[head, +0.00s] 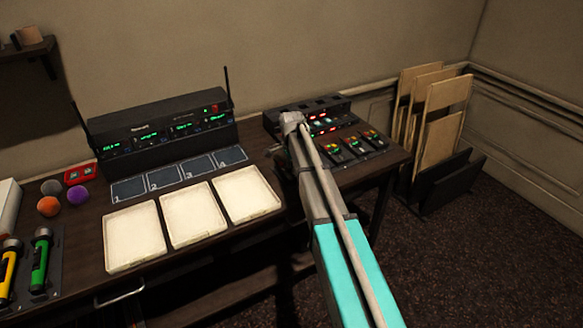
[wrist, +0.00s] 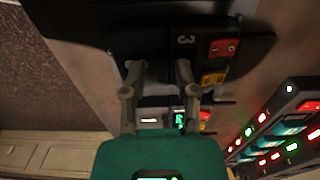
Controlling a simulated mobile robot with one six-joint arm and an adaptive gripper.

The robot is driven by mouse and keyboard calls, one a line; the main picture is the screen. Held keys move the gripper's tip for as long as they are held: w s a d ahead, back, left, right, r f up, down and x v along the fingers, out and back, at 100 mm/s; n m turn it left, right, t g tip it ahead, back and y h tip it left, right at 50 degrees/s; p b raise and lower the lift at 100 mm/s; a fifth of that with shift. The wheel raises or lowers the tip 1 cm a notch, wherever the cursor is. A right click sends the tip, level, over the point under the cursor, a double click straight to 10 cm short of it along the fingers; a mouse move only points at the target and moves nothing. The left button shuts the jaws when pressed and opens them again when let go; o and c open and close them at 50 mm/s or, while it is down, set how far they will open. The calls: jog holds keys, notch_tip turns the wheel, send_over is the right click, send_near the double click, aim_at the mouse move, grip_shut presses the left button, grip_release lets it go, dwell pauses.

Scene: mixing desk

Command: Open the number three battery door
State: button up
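A black unit marked "3" (wrist: 185,40) shows at the top of the wrist view, with a red switch (wrist: 223,48) and a yellow switch (wrist: 212,79) beside the number. I cannot make out the edges of its battery door. My gripper (wrist: 158,68) has its two fingers apart, their tips over the dark face of this unit, left of the switches. I see nothing held between them; contact is unclear. In the head view my gripper (head: 292,119) is at the left end of the black equipment rack (head: 345,105), and my arm hides part of it.
A radio receiver (head: 155,130), numbered dark pads (head: 165,178) and white trays (head: 193,215) fill the desk to the left. Wooden boards (head: 441,105) lean by the right wall.

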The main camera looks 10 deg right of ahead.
grip_shut()
jog(key=shift+s, duration=0.1)
